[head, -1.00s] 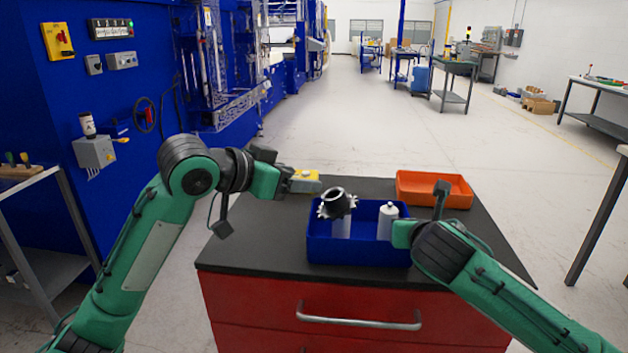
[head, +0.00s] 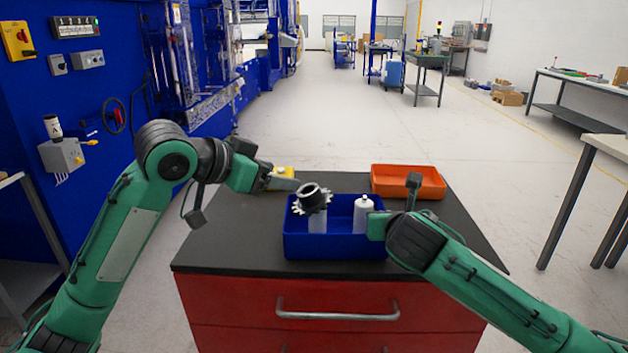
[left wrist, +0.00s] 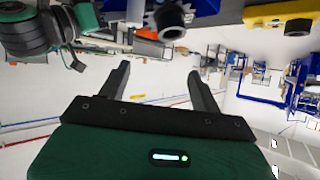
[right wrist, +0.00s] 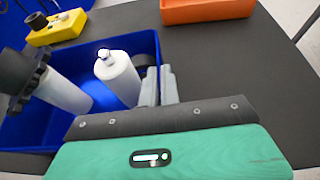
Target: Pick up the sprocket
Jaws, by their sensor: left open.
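The sprocket (head: 313,198) is a dark toothed wheel with a black hub. It sits tilted atop a white cylinder in the blue bin (head: 335,247). It also shows at the left edge of the right wrist view (right wrist: 18,78), and its dark hub seems to show at the top of the left wrist view (left wrist: 172,17). My left gripper (head: 288,184) is open and empty, just left of the sprocket and apart from it; its spread fingers show in the left wrist view (left wrist: 160,90). My right gripper (right wrist: 160,86) has its fingers close together on the bin's right wall.
A white bottle-like cylinder (head: 362,212) stands in the bin's right part. A yellow box (head: 284,172) lies behind my left gripper. An orange tray (head: 408,193) is at the back right. The dark tabletop (head: 225,240) is clear at the left.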

